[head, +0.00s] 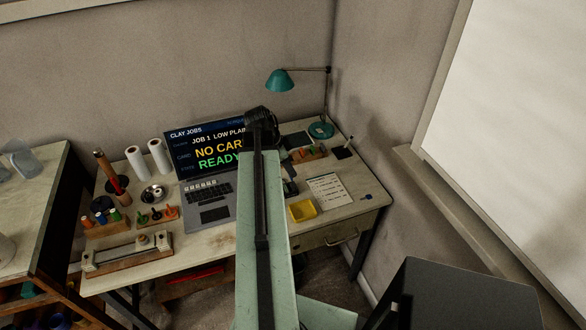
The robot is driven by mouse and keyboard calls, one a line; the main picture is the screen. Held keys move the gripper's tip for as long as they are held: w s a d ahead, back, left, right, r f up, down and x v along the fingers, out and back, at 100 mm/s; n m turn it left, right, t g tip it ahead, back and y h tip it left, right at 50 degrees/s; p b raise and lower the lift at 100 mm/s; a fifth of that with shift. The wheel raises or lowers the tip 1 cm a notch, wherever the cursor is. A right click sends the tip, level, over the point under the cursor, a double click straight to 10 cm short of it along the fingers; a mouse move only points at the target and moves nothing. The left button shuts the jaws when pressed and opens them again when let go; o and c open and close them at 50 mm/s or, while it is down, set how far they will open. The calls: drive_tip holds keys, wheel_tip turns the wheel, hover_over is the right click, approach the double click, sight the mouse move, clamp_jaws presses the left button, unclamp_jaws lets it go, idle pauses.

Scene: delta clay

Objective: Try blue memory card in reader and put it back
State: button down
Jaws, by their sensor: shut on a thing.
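The laptop (208,211) stands open on the desk; its screen (203,148) reads "JOB 1 LOW PLAI…", "NO CAR…" and "READY", with the right part cut off by my arm. My gripper (290,186) shows only in part, as a dark shape just right of my arm over the desk. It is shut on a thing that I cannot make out. I cannot pick out the blue memory card or the reader; my arm covers the area right of the laptop. A wooden holder (308,153) with small coloured pieces stands behind my arm, to the right.
A yellow tray (302,210), a printed sheet (329,190) and a small blue item (366,197) lie on the desk's right side. A teal lamp (280,80) stands at the back. Clay tools and white rolls (159,156) fill the left. A wall bounds the right.

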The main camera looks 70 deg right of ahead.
drive_tip(key=shift+w+f+b, duration=0.15)
drive_tip(key=shift+f+b, duration=2.1)
drive_tip(key=shift+f, duration=0.05)
drive_tip(key=shift+f+b, duration=1.1)
drive_tip(key=c, duration=0.7)
unclamp_jaws()
drive_tip(key=shift+o, duration=0.2)
wheel_tip(320, 180, up, 7)
drive_tip(key=p, duration=0.7)
